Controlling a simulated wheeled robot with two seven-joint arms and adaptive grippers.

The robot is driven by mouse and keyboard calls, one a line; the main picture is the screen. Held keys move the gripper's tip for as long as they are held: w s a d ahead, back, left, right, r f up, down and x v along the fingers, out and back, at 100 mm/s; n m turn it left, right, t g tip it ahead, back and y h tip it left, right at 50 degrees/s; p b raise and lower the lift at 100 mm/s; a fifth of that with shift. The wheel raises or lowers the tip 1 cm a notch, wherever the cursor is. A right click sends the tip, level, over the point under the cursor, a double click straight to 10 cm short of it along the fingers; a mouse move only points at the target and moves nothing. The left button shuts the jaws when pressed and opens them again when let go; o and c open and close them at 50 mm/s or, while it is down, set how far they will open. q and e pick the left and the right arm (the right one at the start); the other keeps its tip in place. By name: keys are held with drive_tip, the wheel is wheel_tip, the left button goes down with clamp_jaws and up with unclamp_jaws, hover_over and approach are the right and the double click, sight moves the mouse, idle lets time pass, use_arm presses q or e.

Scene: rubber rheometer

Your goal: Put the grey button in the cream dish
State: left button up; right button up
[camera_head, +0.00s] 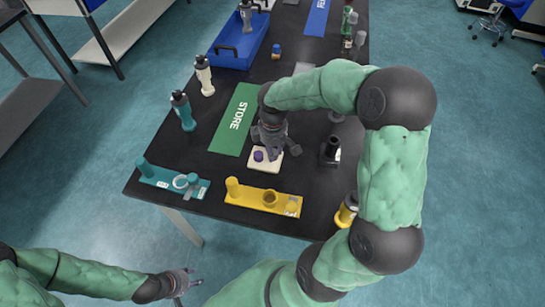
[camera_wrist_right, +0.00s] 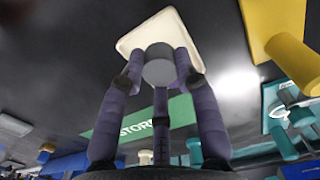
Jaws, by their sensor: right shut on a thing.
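The cream dish (camera_head: 267,167) is a small squarish tray on the dark table, in front of the green STORE mat. My right gripper (camera_head: 268,153) is over it, with its purple fingertips close above it. In the right wrist view the fingers (camera_wrist_right: 160,72) are closed around the grey button (camera_wrist_right: 159,65), a short round grey piece. The dish (camera_wrist_right: 150,28) shows just beyond the button there. I cannot tell whether the button touches the dish. In the head view the fingers hide the button. My left gripper (camera_head: 187,284) is low in front of the table, away from the dish.
A yellow rack (camera_head: 245,198) and a teal rack (camera_head: 158,181) stand along the front edge. A black stand (camera_head: 330,153) is right of the dish, with a yellow bottle (camera_head: 346,212) nearer. Bottles (camera_head: 183,112) stand left of the STORE mat (camera_head: 238,108). A blue bin (camera_head: 240,48) is behind.

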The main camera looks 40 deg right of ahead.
drive_tip(key=shift+w+d+f, duration=0.3)
drive_tip(key=shift+w+f, duration=0.15)
drive_tip(key=shift+f, duration=0.25)
drive_tip(key=shift+w+f+b, duration=0.1)
drive_tip(key=shift+f+b, duration=0.65)
drive_tip(key=shift+f, duration=0.8)
drive_tip(key=shift+f, duration=0.1)
drive_tip(key=o, duration=1)
wheel_tip(320, 180, up, 12)
drive_tip(key=p, duration=0.4)
